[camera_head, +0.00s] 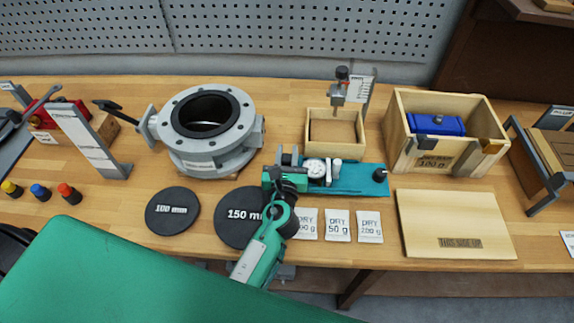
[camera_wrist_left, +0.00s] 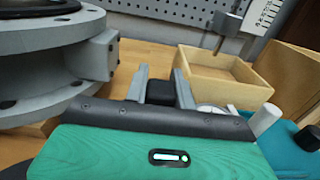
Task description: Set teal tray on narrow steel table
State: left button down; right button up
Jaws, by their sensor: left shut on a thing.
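The teal tray (camera_head: 350,182) is at the middle of the wooden bench, behind the white packets. It carries a round white dial (camera_head: 316,168), pale cylinders and a black knob (camera_head: 380,173) at its right end. Part of it shows at the right of the left wrist view (camera_wrist_left: 308,136). My left gripper (camera_head: 285,163) is at the tray's left end. In the left wrist view its grey fingers close on a black block (camera_wrist_left: 160,92), which looks like the tray's left knob. I cannot tell whether the tray touches the bench. I cannot make out a narrow steel table.
A grey flanged valve body (camera_head: 205,125) stands left of the tray. An open wooden box (camera_head: 335,130) is close behind it; a larger crate (camera_head: 400,140) stands to the right. Black discs (camera_head: 172,211), packets (camera_head: 337,226) and a wooden lid (camera_head: 455,218) lie in front.

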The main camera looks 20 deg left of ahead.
pick_arm(q)
jog(key=shift+f+b, duration=0.6)
jog(key=shift+f, duration=1.35)
jog(key=shift+f, duration=0.15)
jog(key=c, duration=1.2)
grip_release()
jog(key=shift+o, duration=0.2)
